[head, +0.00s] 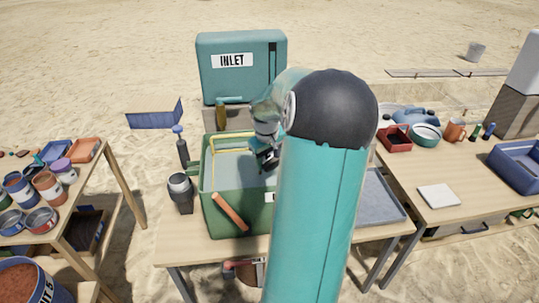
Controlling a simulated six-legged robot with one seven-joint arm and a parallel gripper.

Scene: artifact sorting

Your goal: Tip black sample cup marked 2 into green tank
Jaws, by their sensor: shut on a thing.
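The green tank (237,218) stands open on the middle table, with a yellow frame inside its rim and a greyish surface within. My gripper (266,150) is over the right part of the tank opening, partly hidden by my own arm. It is shut on a small dark thing (269,160), which looks like the black sample cup. The number 2 cannot be read, and the cup's tilt and contents are too small to tell.
An orange-brown bar (230,212) leans on the tank's front left. A black-and-grey vessel (181,191) stands left of the tank. The teal INLET box (240,68) is behind. A grey tray (377,199) lies at right. Cups crowd the left table (112,174).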

